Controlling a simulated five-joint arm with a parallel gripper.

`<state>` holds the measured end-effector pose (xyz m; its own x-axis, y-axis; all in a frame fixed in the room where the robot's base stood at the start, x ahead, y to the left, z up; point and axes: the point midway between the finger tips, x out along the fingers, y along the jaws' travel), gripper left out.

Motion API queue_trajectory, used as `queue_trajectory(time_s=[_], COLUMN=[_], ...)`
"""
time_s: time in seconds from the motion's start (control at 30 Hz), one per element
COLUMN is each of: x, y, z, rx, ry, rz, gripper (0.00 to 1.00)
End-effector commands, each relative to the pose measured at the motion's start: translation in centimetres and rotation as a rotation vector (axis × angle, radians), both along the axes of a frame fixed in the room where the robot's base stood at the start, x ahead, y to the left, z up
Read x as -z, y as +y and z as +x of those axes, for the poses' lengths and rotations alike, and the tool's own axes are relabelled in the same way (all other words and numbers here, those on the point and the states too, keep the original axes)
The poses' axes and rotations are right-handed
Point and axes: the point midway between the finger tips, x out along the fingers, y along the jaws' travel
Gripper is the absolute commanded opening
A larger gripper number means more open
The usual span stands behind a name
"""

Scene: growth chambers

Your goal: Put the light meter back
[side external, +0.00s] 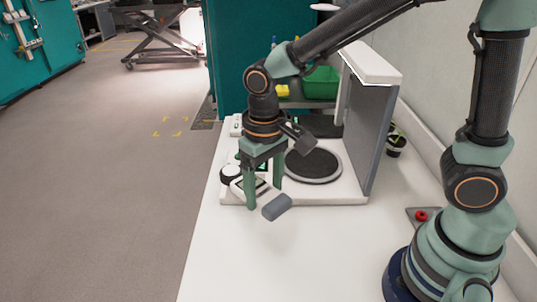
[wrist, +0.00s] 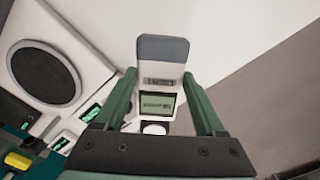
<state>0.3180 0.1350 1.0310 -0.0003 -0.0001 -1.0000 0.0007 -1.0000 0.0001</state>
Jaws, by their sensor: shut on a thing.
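The light meter (wrist: 158,88) is a white hand-held block with a grey end cap, a small display and a round white part at its near end. My gripper (side external: 264,194) is shut on it, with one green finger on each side of its body. In the side view the light meter (side external: 277,207) is tilted, its grey end pointing down and to the right, at the front edge of a white base. Whether it touches the base or the table cannot be told. No clearly marked place for the meter can be made out.
The white base (side external: 335,197) carries a dark round plate (side external: 313,164) and a tall grey panel (side external: 361,135) on its right. A green bin (side external: 321,83) is behind. A red knob on a grey plate (side external: 421,215) lies at right. The white tabletop (side external: 290,260) in front is clear.

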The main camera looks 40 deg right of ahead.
Motion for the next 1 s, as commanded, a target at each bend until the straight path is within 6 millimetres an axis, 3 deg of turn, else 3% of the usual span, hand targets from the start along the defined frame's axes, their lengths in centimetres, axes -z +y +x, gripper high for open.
queue_trajectory(time_s=[0.1, 0.3, 0.8, 1.0], x=[3.1, 7.4, 12.3, 12.9], y=[-0.1, -0.1, -0.1, 0.0], z=[-0.1, -0.1, 0.0, 0.0], rx=[0.001, 0.002, 0.002, 0.002], ry=[0.007, 0.004, 0.002, -0.002], rz=[-0.003, -0.002, -0.001, 0.001], gripper=[0.0, 0.0, 0.0, 0.0])
